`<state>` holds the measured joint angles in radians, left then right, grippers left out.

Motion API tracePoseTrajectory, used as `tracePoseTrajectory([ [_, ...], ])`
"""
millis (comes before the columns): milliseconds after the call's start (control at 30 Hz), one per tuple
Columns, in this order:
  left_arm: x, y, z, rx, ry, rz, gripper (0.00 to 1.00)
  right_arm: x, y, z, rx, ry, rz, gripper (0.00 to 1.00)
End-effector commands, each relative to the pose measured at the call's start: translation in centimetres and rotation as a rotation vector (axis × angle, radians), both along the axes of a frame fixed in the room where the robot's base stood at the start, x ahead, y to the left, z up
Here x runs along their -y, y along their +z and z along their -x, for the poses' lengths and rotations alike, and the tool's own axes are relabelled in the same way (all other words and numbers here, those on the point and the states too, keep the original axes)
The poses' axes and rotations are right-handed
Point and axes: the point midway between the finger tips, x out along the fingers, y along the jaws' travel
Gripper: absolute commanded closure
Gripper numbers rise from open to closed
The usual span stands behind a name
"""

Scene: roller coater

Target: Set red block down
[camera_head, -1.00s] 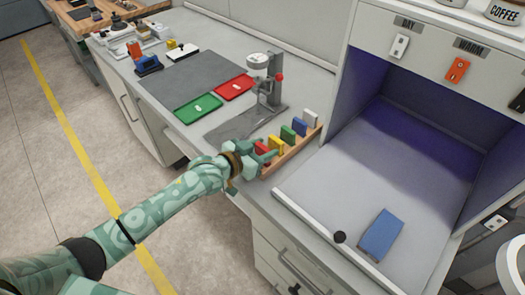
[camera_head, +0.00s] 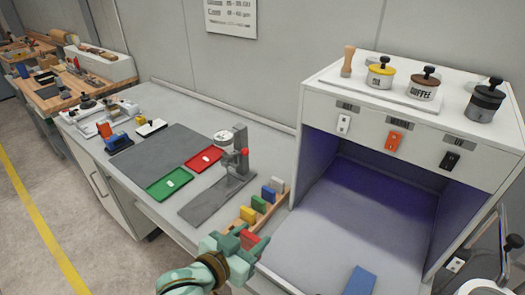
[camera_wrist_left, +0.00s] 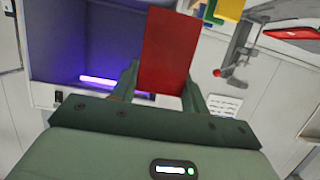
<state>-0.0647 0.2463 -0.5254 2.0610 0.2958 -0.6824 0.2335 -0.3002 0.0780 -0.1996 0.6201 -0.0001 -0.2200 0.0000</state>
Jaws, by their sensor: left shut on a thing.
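The red block (camera_head: 250,238) is between the fingers of my left gripper (camera_head: 246,246), just off the near end of the wooden rack (camera_head: 268,216). In the left wrist view the red block (camera_wrist_left: 168,52) stands out beyond the two fingers (camera_wrist_left: 160,85), which are shut on it. Yellow (camera_head: 247,214), green (camera_head: 259,203), blue (camera_head: 268,193) and white (camera_head: 277,184) blocks stand in a row in the rack. Whether the red block touches anything below is hidden by the gripper. My right gripper is not in view.
A green tray (camera_head: 169,184) and a red tray (camera_head: 204,160) lie on the bench beside a grey stand (camera_head: 240,155). A dark grey mat (camera_head: 150,150) is clear. On the right is an open lit booth (camera_head: 350,215) with a blue pad (camera_head: 359,281) on its floor.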

Motion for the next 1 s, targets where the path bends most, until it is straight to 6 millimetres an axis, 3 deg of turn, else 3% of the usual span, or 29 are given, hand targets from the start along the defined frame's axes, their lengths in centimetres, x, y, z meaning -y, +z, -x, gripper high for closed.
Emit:
tracePoseTrajectory([
  [167,-4.0,2.7,-1.6,0.005,0.145,0.006,0.77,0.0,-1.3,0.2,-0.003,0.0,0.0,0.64],
  [267,-8.2,3.8,-2.3,0.003,0.298,0.008,0.77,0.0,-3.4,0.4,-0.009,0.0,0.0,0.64],
  [400,-13.4,4.1,-2.0,-0.001,0.483,0.006,0.77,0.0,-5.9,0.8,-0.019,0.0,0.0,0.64],
  [500,-15.4,3.8,-1.6,-0.003,0.554,0.001,0.77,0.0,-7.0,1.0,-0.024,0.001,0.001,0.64],
  [700,-15.8,2.5,-1.3,0.0,0.618,-0.007,0.77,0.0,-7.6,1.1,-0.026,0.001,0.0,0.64],
  [1000,-15.6,2.8,-1.3,0.005,0.592,-0.008,0.77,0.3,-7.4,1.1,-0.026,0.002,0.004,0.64],
])
